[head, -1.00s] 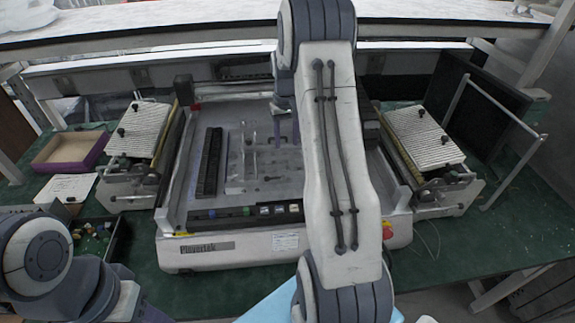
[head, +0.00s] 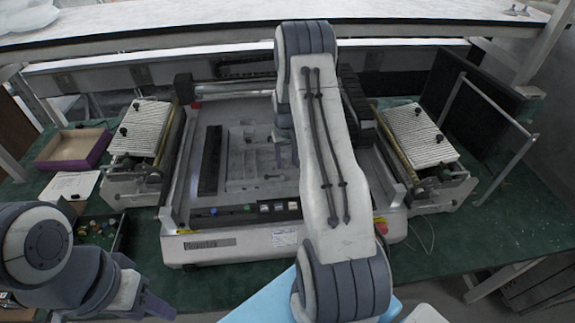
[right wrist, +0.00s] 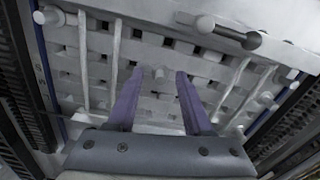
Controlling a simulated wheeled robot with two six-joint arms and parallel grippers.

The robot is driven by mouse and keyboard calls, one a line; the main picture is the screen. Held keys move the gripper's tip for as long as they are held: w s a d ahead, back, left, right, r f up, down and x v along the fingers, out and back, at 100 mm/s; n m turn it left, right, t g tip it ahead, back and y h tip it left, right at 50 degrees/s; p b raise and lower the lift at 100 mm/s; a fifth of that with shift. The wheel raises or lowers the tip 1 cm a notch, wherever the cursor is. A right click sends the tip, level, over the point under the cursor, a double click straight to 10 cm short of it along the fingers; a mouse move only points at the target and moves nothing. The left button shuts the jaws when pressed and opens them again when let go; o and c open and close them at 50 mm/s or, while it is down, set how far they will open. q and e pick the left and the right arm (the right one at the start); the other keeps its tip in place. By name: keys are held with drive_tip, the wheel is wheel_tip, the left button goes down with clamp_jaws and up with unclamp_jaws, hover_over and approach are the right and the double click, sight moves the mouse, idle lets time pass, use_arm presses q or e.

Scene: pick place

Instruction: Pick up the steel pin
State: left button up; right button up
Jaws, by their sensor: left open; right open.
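My right gripper (right wrist: 154,98) is open, its two purple fingers over a grey perforated plate (right wrist: 100,72). A short pale peg (right wrist: 159,73) stands between and just beyond the fingertips, with nothing visibly gripped. A grey rod with a rounded dark end (right wrist: 230,33) lies farther up the plate. I cannot tell which of these is the steel pin. In the head view my right gripper (head: 284,152) is low over the machine bed, partly hidden by my right arm. My left gripper (head: 158,306) is open at the lower left, away from the machine, with its fingertips small in view.
The machine's tray (head: 180,200) has raised walls around the bed. A parts bin (head: 120,238) and purple-edged box (head: 75,163) are at left.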

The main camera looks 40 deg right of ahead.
clamp_jaws()
drive_tip(key=shift+r, duration=0.2)
